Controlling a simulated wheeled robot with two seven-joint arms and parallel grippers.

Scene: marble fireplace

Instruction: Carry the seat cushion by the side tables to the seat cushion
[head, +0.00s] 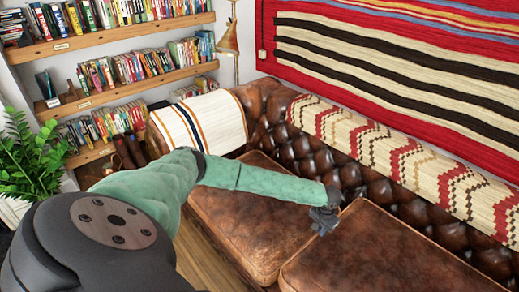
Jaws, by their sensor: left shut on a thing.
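Two brown leather seat cushions lie side by side on the tufted leather sofa. The left seat cushion (245,225) is on the bookshelf side, and the right seat cushion (395,255) is nearer the picture's lower right. My left gripper (324,222) is shut at the seam where the two cushions meet, at the right edge of the left cushion. It holds a seat cushion edge; the fingertips are small and dark, so I cannot tell which cushion is gripped. My right gripper is not in view. No side tables show.
The sofa backrest (420,215) rises behind the cushions, with a patterned woven throw (405,155) over it. A striped throw (205,122) covers the left armrest. Bookshelves (120,95), a brass lamp (229,38) and a green plant (28,160) stand left. Wooden floor (200,262) shows before the sofa.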

